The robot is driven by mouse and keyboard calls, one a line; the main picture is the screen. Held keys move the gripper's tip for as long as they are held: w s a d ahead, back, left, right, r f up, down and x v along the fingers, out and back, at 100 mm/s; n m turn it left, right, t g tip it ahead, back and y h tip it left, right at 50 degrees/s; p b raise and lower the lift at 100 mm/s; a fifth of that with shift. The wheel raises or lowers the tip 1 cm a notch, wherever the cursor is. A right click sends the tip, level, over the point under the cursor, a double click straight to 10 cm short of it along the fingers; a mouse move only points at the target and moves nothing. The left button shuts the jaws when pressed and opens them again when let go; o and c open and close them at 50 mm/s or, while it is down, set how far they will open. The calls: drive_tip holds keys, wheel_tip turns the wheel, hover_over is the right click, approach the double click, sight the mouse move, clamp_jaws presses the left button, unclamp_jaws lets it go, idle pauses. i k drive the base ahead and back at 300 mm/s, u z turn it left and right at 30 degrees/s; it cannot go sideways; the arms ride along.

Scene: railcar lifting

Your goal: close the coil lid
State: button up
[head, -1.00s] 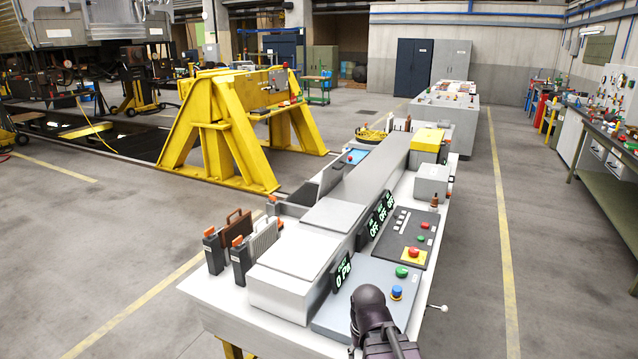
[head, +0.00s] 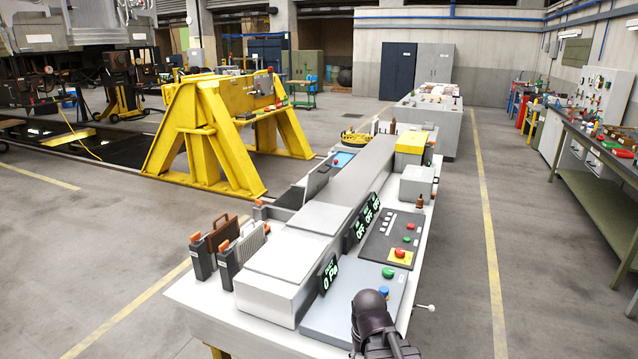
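A long grey housing runs down the white bench (head: 195,292). It has a light flat panel (head: 276,262) on its near end and another flat panel (head: 304,219) behind that. A dark upright flap (head: 318,180) stands beside an open dark recess on the housing's left side. I cannot tell which of these is the coil lid; no label naming it is readable. A dark rounded part of my arm (head: 370,312) shows at the bottom, over the bench's near right edge. My gripper's fingers are not in view.
Clear floor lies to the right, before a green workbench (head: 597,180).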

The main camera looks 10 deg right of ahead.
sight(318, 177)
drive_tip(key=z, duration=0.1)
drive_tip(key=i, duration=0.9)
drive_tip(key=z, duration=1.2)
drive_tip(key=k, duration=0.2)
drive_tip(key=z, duration=0.6)
